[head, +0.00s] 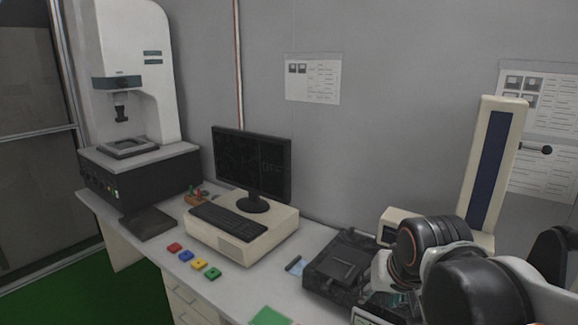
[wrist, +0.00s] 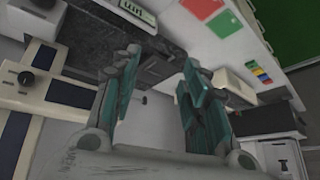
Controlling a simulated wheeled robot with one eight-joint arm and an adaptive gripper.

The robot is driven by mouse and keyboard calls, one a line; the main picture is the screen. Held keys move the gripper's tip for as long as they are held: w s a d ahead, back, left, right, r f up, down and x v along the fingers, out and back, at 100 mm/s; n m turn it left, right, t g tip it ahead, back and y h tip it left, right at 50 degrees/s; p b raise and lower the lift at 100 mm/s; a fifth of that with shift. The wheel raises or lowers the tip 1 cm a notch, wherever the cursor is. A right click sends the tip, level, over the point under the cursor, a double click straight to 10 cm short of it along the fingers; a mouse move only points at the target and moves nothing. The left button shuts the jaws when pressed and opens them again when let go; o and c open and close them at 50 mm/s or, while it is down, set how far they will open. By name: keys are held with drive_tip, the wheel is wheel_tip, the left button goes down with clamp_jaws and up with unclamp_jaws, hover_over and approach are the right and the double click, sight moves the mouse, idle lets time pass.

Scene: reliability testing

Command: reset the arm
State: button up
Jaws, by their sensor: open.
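My gripper (wrist: 160,62) is open in the wrist view, with its two teal-padded fingers apart and nothing between them. In the head view my arm reaches in at the lower right, with dark, rounded joints and white links. It is bent low over the right end of the bench (head: 150,212). Teal parts of the gripper show only partly beneath the arm there, and the fingertips are hidden. The wrist view looks down at a slant over the bench.
A black case (head: 335,272) and a tall cream column (head: 478,201) stand close to my arm. A computer (head: 230,235) with monitor (head: 250,163), several coloured blocks (head: 198,263) and a large testing machine (head: 130,70) stand farther left. A green card (head: 270,316) lies at the front.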

drive_tip(key=s+d+f+n, duration=0.1)
drive_tip(key=s+d+n, duration=0.1)
drive_tip(key=s, duration=0.9)
drive_tip(key=shift+f+t, duration=0.3)
drive_tip(key=shift+t, duration=0.1)
